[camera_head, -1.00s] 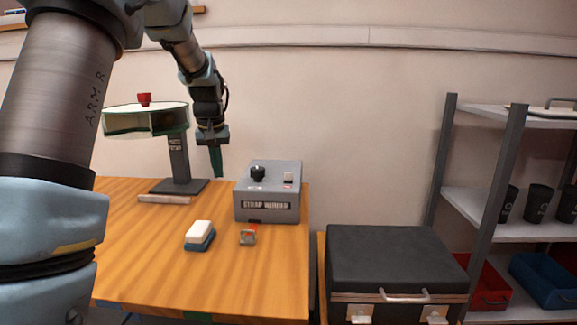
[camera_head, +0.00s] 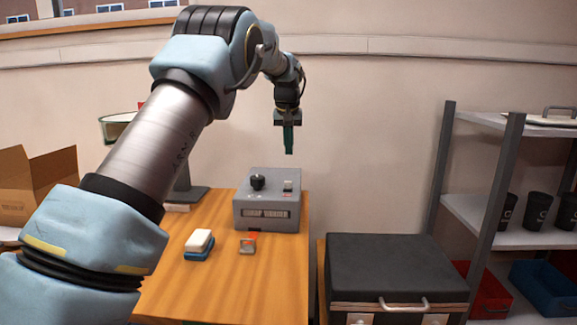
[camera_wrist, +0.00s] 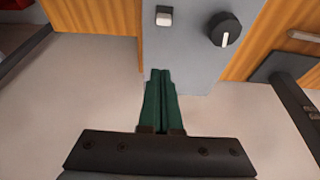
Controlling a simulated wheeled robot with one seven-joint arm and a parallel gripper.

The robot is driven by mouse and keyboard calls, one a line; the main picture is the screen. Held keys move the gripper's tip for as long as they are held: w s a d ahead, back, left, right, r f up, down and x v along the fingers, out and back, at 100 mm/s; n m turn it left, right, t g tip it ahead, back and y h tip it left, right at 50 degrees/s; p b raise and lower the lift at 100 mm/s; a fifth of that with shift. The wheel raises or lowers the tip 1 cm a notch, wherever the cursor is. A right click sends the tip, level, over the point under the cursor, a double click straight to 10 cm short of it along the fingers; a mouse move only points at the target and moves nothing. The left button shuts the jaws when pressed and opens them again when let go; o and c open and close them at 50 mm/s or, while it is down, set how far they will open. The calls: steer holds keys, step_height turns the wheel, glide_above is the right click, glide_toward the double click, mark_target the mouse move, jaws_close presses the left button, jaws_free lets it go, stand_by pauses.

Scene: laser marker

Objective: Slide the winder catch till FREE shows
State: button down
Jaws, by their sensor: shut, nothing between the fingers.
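The strap winder is a grey box (camera_head: 267,214) at the table's back right, with a lettered plate on its front; its grey top (camera_wrist: 190,55) also shows in the wrist view. On top are a black knob (camera_head: 258,182) and, to its right, a small whitish sliding piece (camera_head: 288,186), which looks like the catch. In the wrist view the catch (camera_wrist: 164,16) is left of the knob (camera_wrist: 224,30). No word FREE is readable. My gripper (camera_head: 289,152) points down, shut and empty, its green fingers above the box's back edge, apart from the catch. The fingertips (camera_wrist: 160,74) show in the wrist view.
A red strap end with a metal buckle (camera_head: 247,245) lies before the box. A white-and-blue block (camera_head: 199,244) lies left of it. A black case (camera_head: 392,262) and shelf rack (camera_head: 503,180) stand right.

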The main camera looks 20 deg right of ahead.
mark_target(288, 186)
steer(key=p+x, duration=0.2)
steer(key=x, duration=0.7)
steer(key=shift+p, duration=0.4)
steer(key=shift+s+f, duration=0.1)
steer(key=shift+f, duration=0.1)
steer(key=shift+s+a+r+p, duration=0.1)
steer(key=shift+s+a+p, duration=0.4)
steer(key=shift+s, duration=0.35)
steer(key=shift+s+a, duration=0.45)
steer(key=shift+s, duration=0.3)
steer(key=shift+f, duration=0.2)
